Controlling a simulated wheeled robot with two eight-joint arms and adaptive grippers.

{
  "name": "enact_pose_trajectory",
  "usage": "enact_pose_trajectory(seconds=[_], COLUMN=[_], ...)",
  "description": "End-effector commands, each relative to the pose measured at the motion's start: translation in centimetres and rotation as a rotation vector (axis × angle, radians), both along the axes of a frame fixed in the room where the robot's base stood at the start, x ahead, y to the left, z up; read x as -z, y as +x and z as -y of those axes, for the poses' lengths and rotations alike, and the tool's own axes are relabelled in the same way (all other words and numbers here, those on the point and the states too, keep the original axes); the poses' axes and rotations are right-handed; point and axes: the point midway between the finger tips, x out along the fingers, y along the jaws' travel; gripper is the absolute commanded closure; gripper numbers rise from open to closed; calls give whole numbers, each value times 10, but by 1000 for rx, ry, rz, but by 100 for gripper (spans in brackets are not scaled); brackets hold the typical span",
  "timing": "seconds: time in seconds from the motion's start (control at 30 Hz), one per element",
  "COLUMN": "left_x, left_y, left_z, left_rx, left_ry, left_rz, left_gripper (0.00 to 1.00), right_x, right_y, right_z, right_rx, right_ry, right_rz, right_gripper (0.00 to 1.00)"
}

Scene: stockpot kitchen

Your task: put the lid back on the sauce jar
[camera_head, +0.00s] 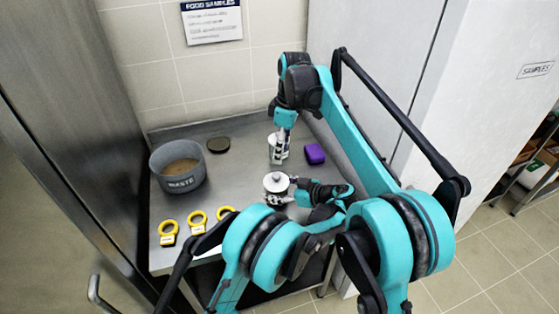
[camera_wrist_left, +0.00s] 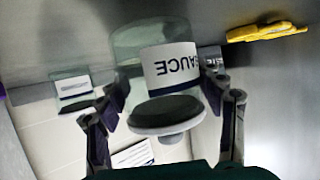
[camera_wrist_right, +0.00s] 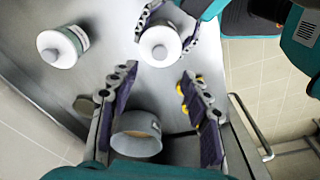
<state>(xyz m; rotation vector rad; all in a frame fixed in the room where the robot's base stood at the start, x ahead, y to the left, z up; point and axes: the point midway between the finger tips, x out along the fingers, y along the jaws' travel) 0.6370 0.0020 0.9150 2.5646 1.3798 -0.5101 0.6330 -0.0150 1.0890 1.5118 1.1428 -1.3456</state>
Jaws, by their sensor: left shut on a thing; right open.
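The sauce jar (camera_head: 275,199) is a clear jar with a white SAUCE label (camera_wrist_left: 170,66), which appears upside down in the left wrist view. My left gripper (camera_head: 290,188) is shut on the jar's body, with a finger on each side. A white lid with a round knob (camera_wrist_left: 168,122) is at the jar's mouth, above a dark band. It also shows from above in the right wrist view (camera_wrist_right: 160,44). I cannot tell whether the lid is fully seated. My right gripper (camera_wrist_right: 160,100) is open and empty, apart from the sauce jar and over the counter.
A second white-lidded jar (camera_wrist_right: 62,46) stands behind the sauce jar. A grey WASTE pot (camera_head: 178,182) and a dark disc (camera_head: 218,145) are at the left. A purple block (camera_head: 315,154) is at the right. Yellow-ringed items (camera_head: 197,217) line the front edge.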

Motion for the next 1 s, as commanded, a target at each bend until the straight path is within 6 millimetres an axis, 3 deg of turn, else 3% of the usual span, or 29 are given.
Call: enact_pose_trajectory(seconds=[0.4, 0.43, 0.5, 0.87, 1.0], left_x=[1, 1, 1, 0, -6], left_y=[0, 0, 0, -1, -8], left_z=[0, 0, 0, 1, 12], left_rx=[-1, -1, -1, 0, 2], left_ry=[-1, -1, -1, 0, 0], left_rz=[-1, -1, -1, 0, 0], left_gripper=[84, 27, 9, 8, 8], right_x=[-11, -11, -10, -10, -10], right_y=[-1, -1, -1, 0, 0], right_z=[1, 1, 1, 1, 1], right_rx=[0, 0, 0, 0, 0], right_ry=[0, 0, 0, 0, 0], right_rz=[0, 0, 0, 0, 0], right_gripper=[52, 52, 52, 52, 52])
